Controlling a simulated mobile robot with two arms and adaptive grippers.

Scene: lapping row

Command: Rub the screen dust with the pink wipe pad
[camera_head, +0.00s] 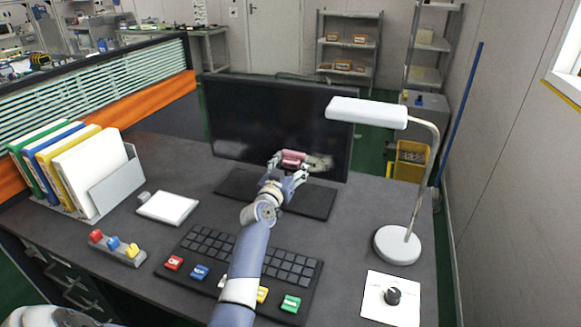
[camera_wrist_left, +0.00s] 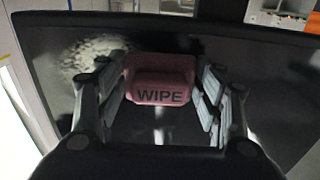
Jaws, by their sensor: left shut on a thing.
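The pink wipe pad (camera_head: 292,157) is held between the fingers of my left gripper (camera_head: 287,167), in front of the lower part of the black screen (camera_head: 270,115). In the left wrist view the pad (camera_wrist_left: 161,82) shows the word WIPE, with the fingers on both sides of it. A pale dust patch (camera_head: 318,162) lies on the screen just right of the pad. In the left wrist view the dust (camera_wrist_left: 92,55) is left of the pad. I cannot tell whether the pad touches the screen. My right gripper is not in view.
A white desk lamp (camera_head: 398,245) stands right of the screen, its head reaching over the screen's upper right corner. A keyboard (camera_head: 240,268) with coloured keys lies under my left arm. Binders (camera_head: 90,170), a white pad (camera_head: 168,207) and a knob box (camera_head: 391,298) stand around the desk.

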